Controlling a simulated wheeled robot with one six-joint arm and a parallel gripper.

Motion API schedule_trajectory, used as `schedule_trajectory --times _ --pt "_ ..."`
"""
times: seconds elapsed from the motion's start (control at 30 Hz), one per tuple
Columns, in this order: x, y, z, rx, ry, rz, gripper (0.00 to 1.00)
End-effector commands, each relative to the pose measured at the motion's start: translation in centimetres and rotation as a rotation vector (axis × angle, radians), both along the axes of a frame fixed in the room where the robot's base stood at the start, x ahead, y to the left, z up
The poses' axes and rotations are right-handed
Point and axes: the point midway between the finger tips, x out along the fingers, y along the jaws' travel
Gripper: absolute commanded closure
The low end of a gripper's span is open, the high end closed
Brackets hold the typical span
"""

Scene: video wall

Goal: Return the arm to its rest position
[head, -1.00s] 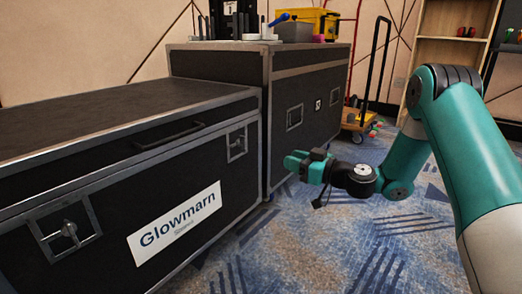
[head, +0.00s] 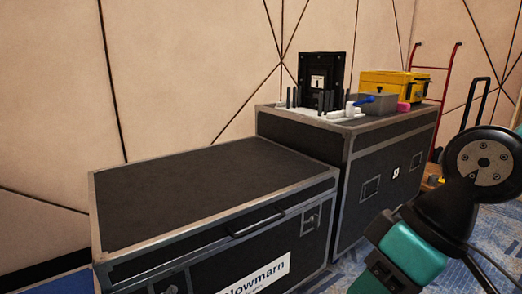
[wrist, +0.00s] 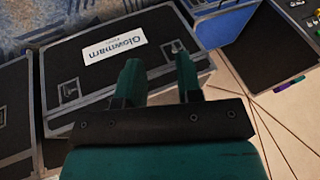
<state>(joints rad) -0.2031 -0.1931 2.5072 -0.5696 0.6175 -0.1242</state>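My gripper (wrist: 157,66) shows in the wrist view with its two teal fingers apart and nothing between them. The lower black flight case with the white Glowmarn label (wrist: 114,43) lies beyond the fingers in that view. In the head view my arm (head: 408,256) is folded at the lower right, with a teal and black wrist part and a round dark joint. The fingertips cannot be made out clearly there. The arm appears in front of the taller case (head: 352,205), and I see no contact.
The low Glowmarn case (head: 215,190) has a bare top. On the taller case stand a black panel (head: 320,82), a grey bin (head: 378,103), a blue-handled tool (head: 361,100) and a yellow toolbox (head: 394,84). A red hand truck (head: 447,80) stands at the right. Blue carpet shows below.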

Motion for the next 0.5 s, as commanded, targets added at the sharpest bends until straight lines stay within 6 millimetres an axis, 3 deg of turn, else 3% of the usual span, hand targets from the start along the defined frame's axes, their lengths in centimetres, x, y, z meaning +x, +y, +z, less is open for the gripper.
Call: schedule_trajectory --times 0.03,0.13,0.37,0.5 --pt "-1.5 -0.5 1.8 -0.040 0.018 -0.022 0.67" --pt "-4.0 -2.0 3.4 -0.117 0.062 -0.086 0.67" --pt "-3.5 -1.8 8.7 -0.108 0.063 -0.084 0.67" --pt "-3.5 -1.8 12.8 -0.107 0.062 -0.083 0.67"
